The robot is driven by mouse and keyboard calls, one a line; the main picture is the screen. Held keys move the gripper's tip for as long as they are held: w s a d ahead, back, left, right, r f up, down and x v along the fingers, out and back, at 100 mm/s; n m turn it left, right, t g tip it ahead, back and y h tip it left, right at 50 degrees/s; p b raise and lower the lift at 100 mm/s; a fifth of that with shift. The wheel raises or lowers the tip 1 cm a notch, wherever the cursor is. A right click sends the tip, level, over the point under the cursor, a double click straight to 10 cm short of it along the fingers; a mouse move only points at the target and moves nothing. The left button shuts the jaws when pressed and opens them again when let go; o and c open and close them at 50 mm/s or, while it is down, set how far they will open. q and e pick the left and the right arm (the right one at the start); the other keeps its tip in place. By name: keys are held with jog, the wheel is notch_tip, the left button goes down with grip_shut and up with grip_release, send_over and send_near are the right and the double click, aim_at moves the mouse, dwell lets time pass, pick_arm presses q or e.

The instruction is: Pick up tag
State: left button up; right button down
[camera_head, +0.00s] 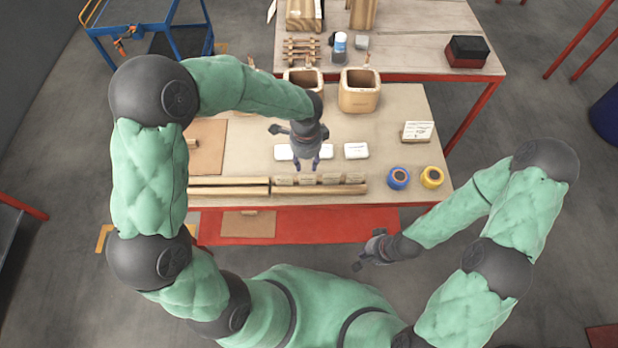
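A row of several small tan tags (308,180) lies along the front of the table, at the right part of the wooden strips. My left gripper (307,168) points down just behind this row, with its two fingertips apart. I see nothing between them, and whether they touch a tag is too small to tell. A white card with print (418,131) stands at the right of the table. My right gripper (363,260) is away from the table, in front of its edge, and its fingers are too small to judge.
White blocks (355,151) lie behind the tags, one partly hidden by my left gripper. Blue (398,177) and yellow (432,177) coils stand to the right. Wooden containers (359,96) stand at the back. Long wooden strips (229,186) run along the front left.

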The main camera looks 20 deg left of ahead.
pick_arm(q)
send_over(308, 177)
jog(key=f, duration=0.4)
jog(key=shift+a+b, duration=0.25)
jog(key=shift+b, duration=0.1)
jog(key=f+b, duration=0.1)
jog(key=f, duration=0.4)
jog(key=shift+d+f, duration=0.1)
jog(key=shift+d, duration=0.1)
grip_shut()
